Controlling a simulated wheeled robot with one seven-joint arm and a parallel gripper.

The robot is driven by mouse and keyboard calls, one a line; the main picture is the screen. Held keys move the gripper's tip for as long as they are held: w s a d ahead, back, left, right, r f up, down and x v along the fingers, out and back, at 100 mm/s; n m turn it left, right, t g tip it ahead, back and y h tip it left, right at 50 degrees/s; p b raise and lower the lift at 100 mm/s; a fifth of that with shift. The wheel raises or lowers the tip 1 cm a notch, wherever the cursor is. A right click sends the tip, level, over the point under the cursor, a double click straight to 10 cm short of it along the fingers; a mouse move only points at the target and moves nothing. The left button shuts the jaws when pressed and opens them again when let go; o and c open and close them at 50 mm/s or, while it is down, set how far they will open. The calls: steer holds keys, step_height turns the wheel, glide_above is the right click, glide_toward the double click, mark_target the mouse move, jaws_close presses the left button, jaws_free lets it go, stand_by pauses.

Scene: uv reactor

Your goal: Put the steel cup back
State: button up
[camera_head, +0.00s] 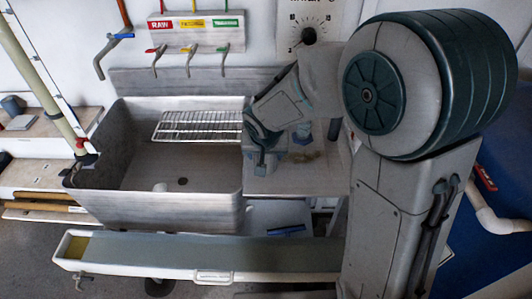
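My gripper (262,150) points down at the right edge of the sink, beside the draining board. My own arm partly covers it, and I cannot see whether its fingers are open or shut, or whether they hold anything. I cannot clearly make out a steel cup. A small grey cup-like vessel (12,105) stands on the ledge at the far left, but I cannot tell if it is steel. A small bluish object (302,133) is partly hidden just right of my gripper, on the draining board.
A deep grey sink (165,208) has a wire rack (198,126) across its back right. A long white trough (200,252) runs in front. Taps and a labelled panel (195,32) are on the wall behind. A slanted pole (35,75) rises at left. The draining board (315,182) is partly clear.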

steer(key=shift+f, duration=0.1)
steer(key=o, duration=1.2)
steer(key=shift+r, duration=0.4)
steer(key=p+v, duration=0.1)
steer(key=v, duration=1.1)
steer(key=shift+g, duration=0.8)
steer(key=s+d, duration=0.4)
steer(key=s, duration=0.1)
steer(key=s+d+f, duration=0.1)
steer(key=s+d, duration=0.3)
steer(key=d, duration=0.1)
steer(key=s+d, duration=0.5)
steer(key=shift+s+d+f, duration=0.1)
steer(key=shift+s+f, duration=0.25)
steer(key=shift+f, duration=0.05)
